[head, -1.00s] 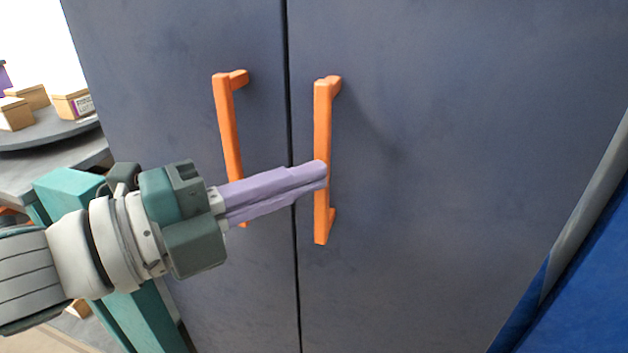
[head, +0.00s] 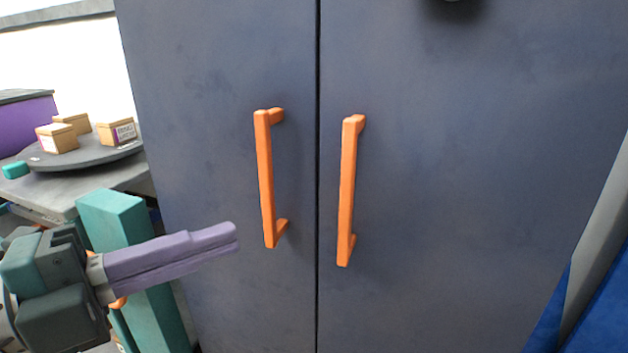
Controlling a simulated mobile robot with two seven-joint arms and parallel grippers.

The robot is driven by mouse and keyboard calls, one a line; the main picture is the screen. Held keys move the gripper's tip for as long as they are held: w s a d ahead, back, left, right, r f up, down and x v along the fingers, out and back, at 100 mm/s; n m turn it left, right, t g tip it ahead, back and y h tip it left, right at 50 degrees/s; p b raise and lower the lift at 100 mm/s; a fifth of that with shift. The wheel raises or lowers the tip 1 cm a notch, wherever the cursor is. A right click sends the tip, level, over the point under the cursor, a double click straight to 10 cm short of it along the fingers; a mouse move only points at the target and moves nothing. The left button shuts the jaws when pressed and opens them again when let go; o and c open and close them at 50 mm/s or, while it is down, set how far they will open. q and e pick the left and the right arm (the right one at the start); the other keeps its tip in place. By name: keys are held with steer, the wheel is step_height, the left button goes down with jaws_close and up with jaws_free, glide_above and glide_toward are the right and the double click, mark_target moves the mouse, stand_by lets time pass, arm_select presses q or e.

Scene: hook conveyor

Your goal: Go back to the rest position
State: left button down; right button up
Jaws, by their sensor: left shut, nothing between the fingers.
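My left gripper (head: 232,236) is at the lower left of the head view. Its purple fingers are together with nothing between them, and they point right, towards the cabinet. The fingertips are left of and apart from the left orange handle (head: 265,180). The right orange handle (head: 347,190) stands beside it, across the seam between the doors. Both handles are upright on the grey-blue cabinet doors (head: 480,180), which look shut. My right gripper is not in view.
At the left, a round grey tray (head: 85,160) on a grey table (head: 60,193) bears several small cardboard boxes (head: 58,138). A purple box (head: 25,120) stands behind. A teal post (head: 150,290) rises beside the cabinet, behind my left gripper. A blue surface (head: 600,310) is at the lower right.

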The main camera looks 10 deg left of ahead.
arm_select(q)
steer(key=s+a+r+n+g+y+p, duration=0.2)
steer(key=s+n+g+y+p, duration=0.2)
steer(key=s+n+y+p, duration=0.55)
steer(key=s+a+r+n+g+y+p, duration=0.25)
steer(key=s+n+g+p, duration=0.35)
steer(key=n, duration=0.9)
step_height(320, 180, up, 36)
steer(key=s+t+p, duration=0.1)
steer(key=p, duration=3.4)
steer(key=shift+s+r+y+p, duration=0.2)
steer(key=shift+s+y+p, duration=0.1)
steer(key=shift+s+p, duration=0.1)
steer(key=shift+f, duration=0.15)
